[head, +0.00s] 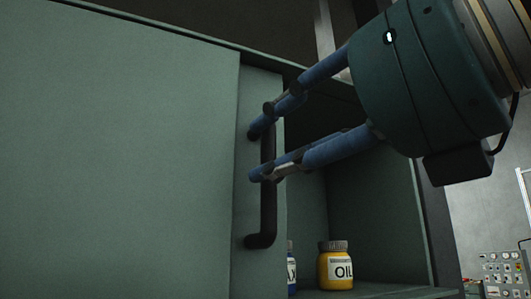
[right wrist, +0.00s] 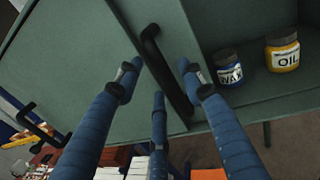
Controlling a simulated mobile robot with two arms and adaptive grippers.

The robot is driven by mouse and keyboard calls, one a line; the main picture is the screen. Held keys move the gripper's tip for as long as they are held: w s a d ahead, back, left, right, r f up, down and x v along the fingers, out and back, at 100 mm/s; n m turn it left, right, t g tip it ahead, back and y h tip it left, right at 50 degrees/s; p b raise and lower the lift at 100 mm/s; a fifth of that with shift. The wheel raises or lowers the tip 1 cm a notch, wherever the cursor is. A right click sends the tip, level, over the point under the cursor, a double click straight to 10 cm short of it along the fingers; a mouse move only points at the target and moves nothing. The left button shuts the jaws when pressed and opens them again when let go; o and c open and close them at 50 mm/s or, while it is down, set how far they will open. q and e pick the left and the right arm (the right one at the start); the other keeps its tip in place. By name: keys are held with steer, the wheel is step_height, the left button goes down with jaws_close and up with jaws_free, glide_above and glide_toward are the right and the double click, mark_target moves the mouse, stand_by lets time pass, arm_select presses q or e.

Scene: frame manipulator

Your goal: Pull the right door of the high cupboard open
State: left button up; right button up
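The green high cupboard's door (head: 257,100) carries a long black vertical handle (head: 267,205) near its right edge. A gap right of this edge shows the inside of the cupboard. My right gripper (head: 256,153) reaches in from the upper right. Its blue fingers are spread apart, with the tips at the handle's upper half. In the right wrist view the handle (right wrist: 165,72) runs between the spread fingers of my right gripper (right wrist: 159,80). I cannot tell whether any finger touches it. My left gripper is not in view.
A wide green panel (head: 120,150) fills the left. Inside the cupboard stand a yellow oil jar (head: 337,268) and a blue wax jar (right wrist: 228,68). Another black handle (right wrist: 38,125) shows at lower left in the wrist view. A control panel (head: 503,270) stands far right.

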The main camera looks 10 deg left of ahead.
steer(key=v, duration=0.8)
steer(key=shift+s+d, duration=0.25)
steer(key=shift+d, duration=0.05)
